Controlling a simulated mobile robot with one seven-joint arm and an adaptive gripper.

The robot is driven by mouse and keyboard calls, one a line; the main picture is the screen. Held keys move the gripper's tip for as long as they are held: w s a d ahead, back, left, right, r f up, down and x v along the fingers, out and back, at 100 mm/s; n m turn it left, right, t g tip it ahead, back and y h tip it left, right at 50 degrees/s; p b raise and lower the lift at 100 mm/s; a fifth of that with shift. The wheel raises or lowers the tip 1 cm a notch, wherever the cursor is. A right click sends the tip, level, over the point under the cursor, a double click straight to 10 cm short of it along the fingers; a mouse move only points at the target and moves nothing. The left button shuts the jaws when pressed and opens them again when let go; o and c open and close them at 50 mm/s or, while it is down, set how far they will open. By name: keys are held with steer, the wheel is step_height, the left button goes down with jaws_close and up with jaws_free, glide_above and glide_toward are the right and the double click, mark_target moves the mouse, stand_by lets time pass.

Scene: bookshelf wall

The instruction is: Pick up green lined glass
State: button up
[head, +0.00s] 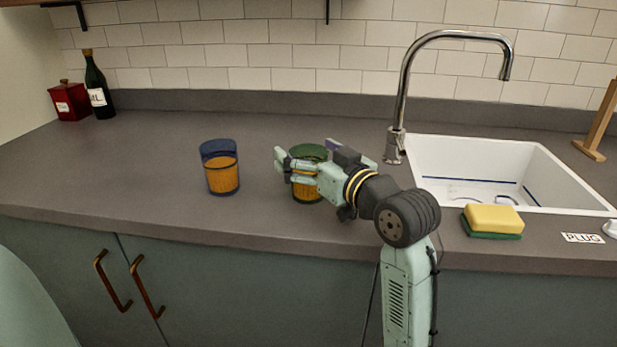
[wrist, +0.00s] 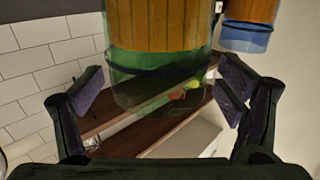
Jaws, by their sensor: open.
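The green lined glass (head: 310,152), with a green rim and an orange lower part, stands upright on the counter, partly hidden behind my gripper (head: 305,155). In the wrist view the green lined glass (wrist: 158,65) appears inverted, in the middle between the two spread fingers of my gripper (wrist: 160,78). A gap shows on each side, and neither finger pad visibly touches it. My gripper is open and empty.
A similar blue lined glass (head: 220,168) stands to the left, clear of my gripper. The sink (head: 480,165), tap (head: 397,110) and yellow sponge (head: 493,218) are to the right. A bottle (head: 97,88) and red box (head: 68,101) stand far left. The left counter is mostly free.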

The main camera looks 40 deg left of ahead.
steer(key=c, duration=2)
steer(key=shift+c, duration=0.3)
steer(key=shift+r, duration=0.2)
